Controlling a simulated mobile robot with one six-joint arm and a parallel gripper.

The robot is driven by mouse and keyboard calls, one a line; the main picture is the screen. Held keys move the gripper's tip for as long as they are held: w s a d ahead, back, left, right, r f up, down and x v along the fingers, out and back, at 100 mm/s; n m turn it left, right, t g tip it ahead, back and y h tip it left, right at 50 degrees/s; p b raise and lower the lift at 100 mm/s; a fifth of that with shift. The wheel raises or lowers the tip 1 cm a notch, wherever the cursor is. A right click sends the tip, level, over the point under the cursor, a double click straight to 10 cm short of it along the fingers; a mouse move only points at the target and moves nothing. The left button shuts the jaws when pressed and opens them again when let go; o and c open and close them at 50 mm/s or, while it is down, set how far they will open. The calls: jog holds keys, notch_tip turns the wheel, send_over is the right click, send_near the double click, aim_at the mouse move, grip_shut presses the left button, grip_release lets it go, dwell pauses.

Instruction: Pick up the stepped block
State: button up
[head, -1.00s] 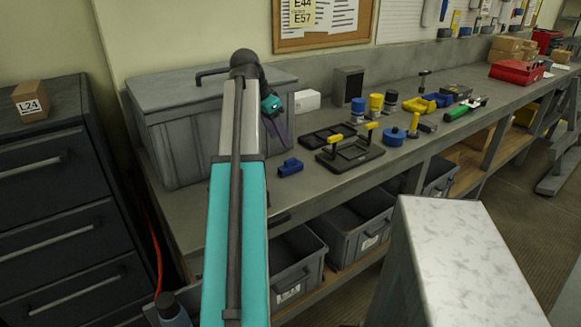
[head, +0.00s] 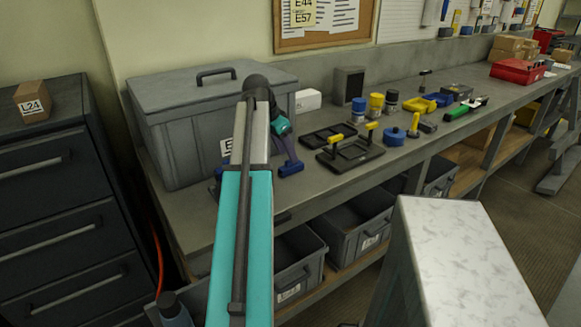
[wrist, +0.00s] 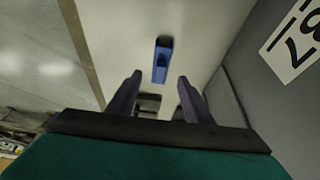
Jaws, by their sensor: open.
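The stepped block (head: 291,169) is a small blue piece on the bench top, just right of the large grey lidded bin. In the head view one of my dark fingers overlaps it. In the wrist view the stepped block (wrist: 161,62) lies beyond the fingertips, roughly in line with the space between them, with a raised darker step at one end. My gripper (wrist: 156,78) is open and nothing is held between its fingers. In the head view most of my gripper is hidden behind my arm.
The grey lidded bin (head: 180,140) stands close left of the block; its labelled side (wrist: 262,75) fills the right of the wrist view. A black fixture with yellow handles (head: 350,154) and a blue round part (head: 393,137) stand to the right on the bench (head: 330,190).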

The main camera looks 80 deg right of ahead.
aim_at(291, 166)
jog(key=shift+f, duration=0.1)
jog(key=shift+p+x, duration=0.55)
jog(key=shift+x, duration=1.95)
jog(key=shift+c, duration=0.4)
jog(key=c, duration=1)
